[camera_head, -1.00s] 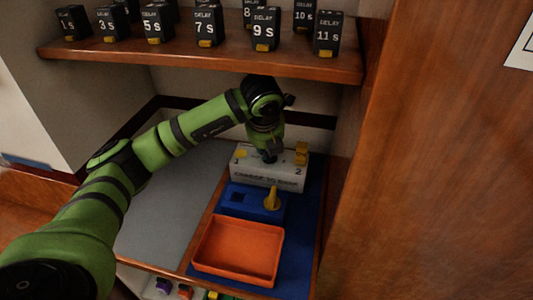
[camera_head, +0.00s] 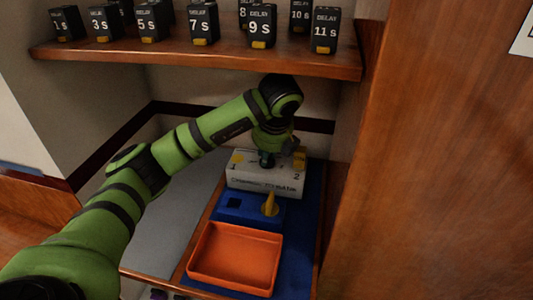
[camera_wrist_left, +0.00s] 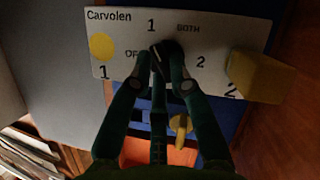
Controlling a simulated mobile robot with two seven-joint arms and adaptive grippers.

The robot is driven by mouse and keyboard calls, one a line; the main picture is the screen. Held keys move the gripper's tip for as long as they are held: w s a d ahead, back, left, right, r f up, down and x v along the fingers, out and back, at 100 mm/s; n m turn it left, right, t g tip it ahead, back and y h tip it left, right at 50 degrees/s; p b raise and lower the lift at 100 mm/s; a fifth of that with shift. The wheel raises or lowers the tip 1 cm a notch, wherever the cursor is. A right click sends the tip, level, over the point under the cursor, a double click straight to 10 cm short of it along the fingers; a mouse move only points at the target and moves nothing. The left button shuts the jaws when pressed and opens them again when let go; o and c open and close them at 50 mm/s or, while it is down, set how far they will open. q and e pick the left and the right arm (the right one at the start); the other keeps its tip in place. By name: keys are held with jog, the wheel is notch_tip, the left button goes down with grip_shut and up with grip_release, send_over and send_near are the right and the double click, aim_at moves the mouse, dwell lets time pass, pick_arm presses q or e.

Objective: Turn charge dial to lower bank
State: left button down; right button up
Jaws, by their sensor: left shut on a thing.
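A white switch box (camera_head: 264,181) stands at the back of the blue mat, with a "1" on its left and a "2" on its right. In the left wrist view its pale top (camera_wrist_left: 215,38) reads "Carvolen", and a black dial (camera_wrist_left: 167,50) sits among the marks 1, BOTH, 2 and OFF. My left gripper (camera_head: 267,160) is over the box from above; in the left wrist view its fingers (camera_wrist_left: 160,80) are shut on the dial, one on each side. The fingers partly hide the dial and the OFF label. My right gripper is in neither view.
A yellow block (camera_head: 299,160) stands at the box's right end, and a yellow disc (camera_wrist_left: 102,46) at its left. In front are a blue box (camera_head: 240,207) with a yellow lever (camera_head: 270,204) and an empty orange tray (camera_head: 235,257). A shelf (camera_head: 190,60) of delay blocks hangs above.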

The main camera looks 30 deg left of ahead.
pick_arm(q)
jog(key=c, duration=1.1)
grip_release()
jog(key=shift+c, duration=0.2)
jog(key=shift+r, duration=0.1)
jog(key=v, duration=0.3)
jog(key=shift+s+d, duration=0.2)
jog(key=s+d, duration=0.8)
jog(key=shift+s, duration=0.15)
